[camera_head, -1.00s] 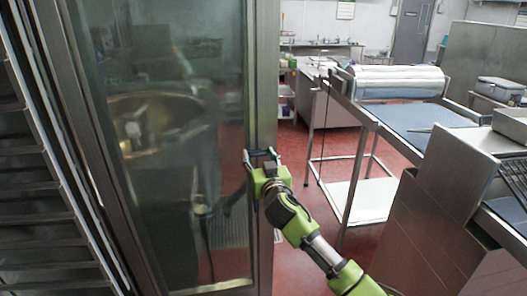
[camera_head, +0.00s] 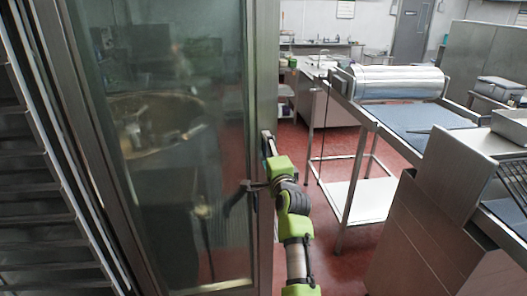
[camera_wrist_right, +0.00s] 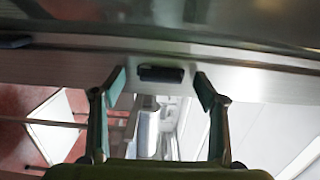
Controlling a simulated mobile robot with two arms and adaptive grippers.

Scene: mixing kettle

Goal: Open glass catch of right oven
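The oven's glass door (camera_head: 165,190) fills the left of the head view, with a grey metal frame along its right edge. In the right wrist view, a small black catch (camera_wrist_right: 162,73) sits on the pale metal strip of the frame. My right gripper (camera_head: 268,145) is at the frame's right edge in the head view. In the right wrist view, the right gripper (camera_wrist_right: 160,84) is open, with one finger on each side of the catch and nothing held. I cannot tell whether the fingers touch the frame. My left gripper is not in view.
A steel table (camera_head: 387,112) with a shiny roller stands to the right, above a lower shelf (camera_head: 355,198). A metal cabinet (camera_head: 420,235) is at the lower right. Red floor (camera_head: 330,235) lies open between the door and the table.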

